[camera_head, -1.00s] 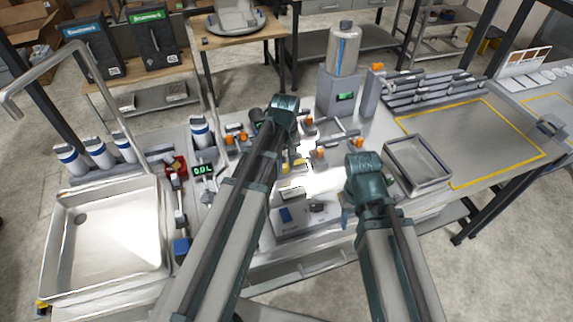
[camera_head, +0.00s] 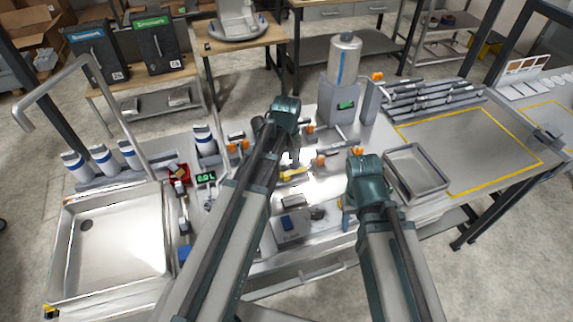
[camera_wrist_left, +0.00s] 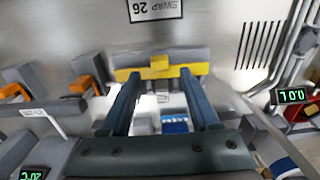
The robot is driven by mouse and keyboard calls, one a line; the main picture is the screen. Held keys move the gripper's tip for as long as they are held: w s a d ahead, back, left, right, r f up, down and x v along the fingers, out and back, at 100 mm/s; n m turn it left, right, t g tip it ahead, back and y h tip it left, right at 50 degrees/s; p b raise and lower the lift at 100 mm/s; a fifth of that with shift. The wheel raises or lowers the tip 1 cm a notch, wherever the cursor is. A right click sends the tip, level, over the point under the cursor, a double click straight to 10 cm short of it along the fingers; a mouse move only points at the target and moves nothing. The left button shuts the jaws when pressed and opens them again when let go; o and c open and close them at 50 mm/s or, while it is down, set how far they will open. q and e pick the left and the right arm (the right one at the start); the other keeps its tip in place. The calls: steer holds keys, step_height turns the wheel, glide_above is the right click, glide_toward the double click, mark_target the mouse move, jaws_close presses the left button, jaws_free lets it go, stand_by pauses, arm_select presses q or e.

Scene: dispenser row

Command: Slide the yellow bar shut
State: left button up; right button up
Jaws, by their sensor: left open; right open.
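The yellow bar (camera_head: 293,174) is on the steel bench, partly hidden by my left arm in the head view. In the left wrist view the yellow bar (camera_wrist_left: 160,72) lies crosswise, with a raised tab at its middle, against a grey block. My left gripper (camera_wrist_left: 158,82) is open, its two fingertips spread at the near edge of the bar, one on each side of the tab. I cannot tell whether they touch it. My right gripper (camera_head: 349,212) is open and apart from the bar, over the front of the bench.
Orange-handled valves (camera_head: 320,160) stand around the bar. A grey box with a blue switch (camera_head: 294,201) is in front of it. A sink (camera_head: 115,245) is at left, an empty metal tray (camera_head: 416,168) at right. A steel cylinder (camera_head: 344,60) stands behind.

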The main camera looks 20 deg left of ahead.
mark_target(286, 174)
arm_select(q)
step_height(286, 174, up, 11)
steer(key=p, duration=1)
arm_select(e)
step_height(286, 174, up, 11)
arm_select(q)
steer(key=shift+f, duration=0.15)
arm_select(e)
steer(key=shift+f, duration=0.1)
